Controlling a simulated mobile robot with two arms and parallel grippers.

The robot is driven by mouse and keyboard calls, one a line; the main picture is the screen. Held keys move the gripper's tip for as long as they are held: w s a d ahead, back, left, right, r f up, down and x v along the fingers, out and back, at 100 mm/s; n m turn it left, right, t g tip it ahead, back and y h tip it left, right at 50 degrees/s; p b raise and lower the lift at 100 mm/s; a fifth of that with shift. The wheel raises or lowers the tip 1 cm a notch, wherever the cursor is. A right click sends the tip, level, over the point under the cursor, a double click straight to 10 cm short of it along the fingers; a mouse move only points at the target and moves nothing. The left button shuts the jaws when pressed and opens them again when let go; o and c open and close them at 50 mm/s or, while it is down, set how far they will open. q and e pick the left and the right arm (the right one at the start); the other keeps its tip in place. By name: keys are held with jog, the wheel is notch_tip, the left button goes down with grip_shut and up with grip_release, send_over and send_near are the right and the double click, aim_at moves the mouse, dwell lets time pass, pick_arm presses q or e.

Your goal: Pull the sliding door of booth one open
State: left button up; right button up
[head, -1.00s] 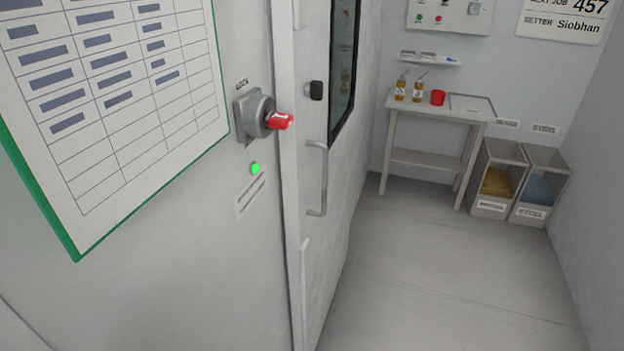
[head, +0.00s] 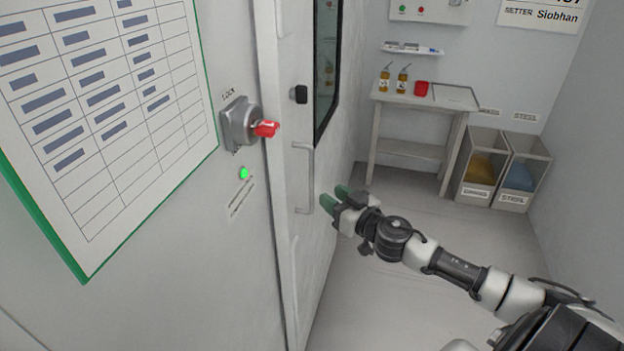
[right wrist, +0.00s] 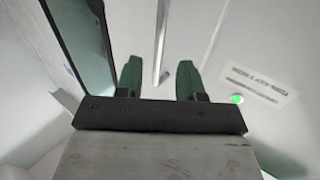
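The sliding door (head: 325,170) of the booth is a pale panel with a dark window, seen edge-on in the head view. Its vertical bar handle (head: 308,178) is grey. In the head view my right gripper (head: 335,200) has green fingertips and is close beside the handle's lower end. In the right wrist view the two green fingers (right wrist: 160,82) stand apart. The handle (right wrist: 162,45) shows between and beyond them, not gripped. The door looks closed against its frame. My left gripper is not in view.
A grey lock with a red knob (head: 265,129) and a green light (head: 244,173) sit on the wall left of the door. A green-edged chart (head: 95,190) hangs further left. A side table (head: 425,97) and two bins (head: 505,165) stand at the back. Floor between is clear.

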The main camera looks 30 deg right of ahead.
aim_at(312, 182)
jog(key=w, duration=0.2)
jog(key=w+p, duration=0.1)
jog(key=w, duration=0.2)
jog(key=w+a+p, duration=0.1)
jog(key=w, duration=0.2)
grip_shut()
